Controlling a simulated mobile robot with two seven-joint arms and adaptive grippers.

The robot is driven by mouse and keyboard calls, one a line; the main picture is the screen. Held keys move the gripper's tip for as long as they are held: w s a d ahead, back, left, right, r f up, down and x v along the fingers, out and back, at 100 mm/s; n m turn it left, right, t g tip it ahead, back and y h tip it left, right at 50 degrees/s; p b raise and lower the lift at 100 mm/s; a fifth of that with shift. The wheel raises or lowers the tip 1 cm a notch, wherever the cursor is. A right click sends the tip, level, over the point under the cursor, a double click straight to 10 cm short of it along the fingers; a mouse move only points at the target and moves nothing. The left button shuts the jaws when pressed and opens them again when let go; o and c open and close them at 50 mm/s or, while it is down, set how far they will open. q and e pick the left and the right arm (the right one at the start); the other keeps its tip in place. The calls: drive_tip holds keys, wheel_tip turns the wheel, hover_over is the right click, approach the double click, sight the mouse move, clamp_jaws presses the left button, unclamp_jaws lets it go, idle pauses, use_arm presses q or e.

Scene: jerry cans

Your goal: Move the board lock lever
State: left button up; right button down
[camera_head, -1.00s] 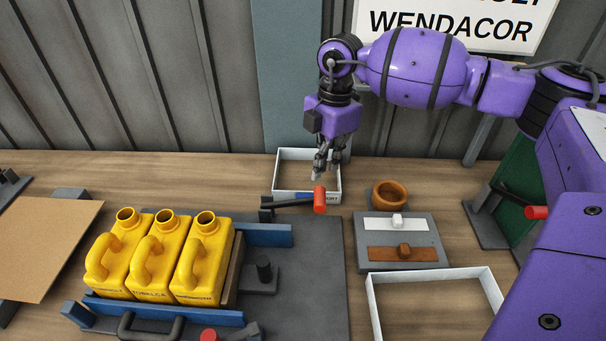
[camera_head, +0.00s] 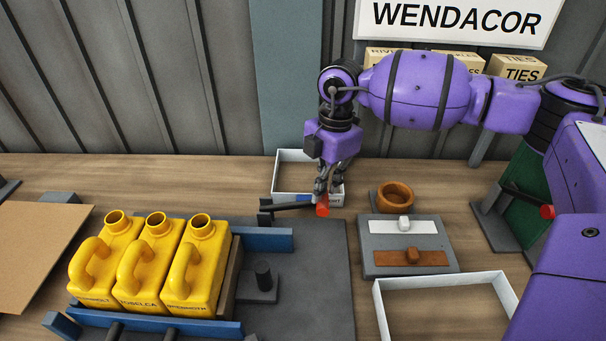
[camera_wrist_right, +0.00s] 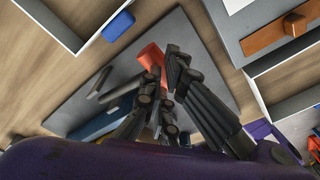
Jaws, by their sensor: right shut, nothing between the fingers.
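A black lever (camera_head: 290,207) with a red tip (camera_head: 322,207) reaches right from the back of the grey base plate (camera_head: 318,285). Its red tip also shows in the right wrist view (camera_wrist_right: 150,57). My right gripper (camera_head: 327,191) is shut and empty, with its fingertips close to the red tip. Whether they touch it I cannot tell. A second black lever (camera_head: 520,194) with a red tip (camera_head: 547,212) stands by the green panel at the right. No label shows which is the board lock lever. My left gripper is out of view.
Several yellow jerry cans (camera_head: 200,265) stand between blue rails (camera_head: 265,240). A white tray (camera_head: 292,160) lies behind the lever. A brown bowl (camera_head: 397,195), a grey switch plate (camera_head: 440,230) and another white tray (camera_head: 440,279) are to the right. A brown sheet (camera_head: 40,250) lies left.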

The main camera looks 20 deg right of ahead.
drive_tip(key=shift+a+f, duration=0.1)
drive_tip(key=shift+f, duration=0.35)
drive_tip(key=shift+f+b, duration=0.3)
drive_tip(key=shift+f, duration=0.6)
drive_tip(key=shift+w+d+r+p, duration=0.25)
drive_tip(key=shift+d+r, duration=0.1)
drive_tip(key=shift+d, duration=0.35)
drive_tip(key=shift+w+d+r+p, duration=0.1)
drive_tip(key=shift+d+r+p, duration=0.15)
drive_tip(key=shift+d, duration=0.55)
wheel_tip(320, 180, up, 12)
drive_tip(key=d, duration=0.1)
drive_tip(key=shift+w, duration=0.2)
drive_tip(key=shift+d, duration=0.1)
